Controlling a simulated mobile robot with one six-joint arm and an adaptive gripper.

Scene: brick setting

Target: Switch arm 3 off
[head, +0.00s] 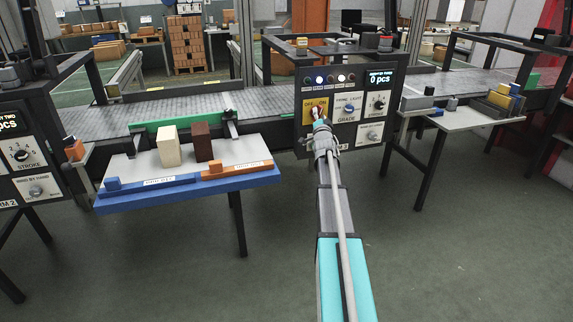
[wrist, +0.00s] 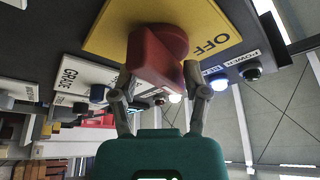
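The control panel (head: 345,135) stands right of centre in the head view. Its yellow plate (head: 307,107) reads OFF on the left and ON on the right; the plate (wrist: 112,30) fills the top of the wrist view, with OFF readable. A red switch knob (wrist: 158,52) sits on it. My gripper (wrist: 158,75) has one finger on each side of the knob's bar, apparently touching both sides. In the head view, my gripper (head: 321,124) covers most of the knob. The knob's exact setting and the panel's arm number cannot be read.
The panel has lit lamps (head: 319,79), a GRADE knob (head: 349,109), a STROKE knob (head: 379,101) and a display (head: 379,79) reading 0 pcs. A tray (head: 240,153) with a cream block (head: 168,147) and a brown block (head: 202,142) is left. The ARM 2 panel (head: 30,160) is far left.

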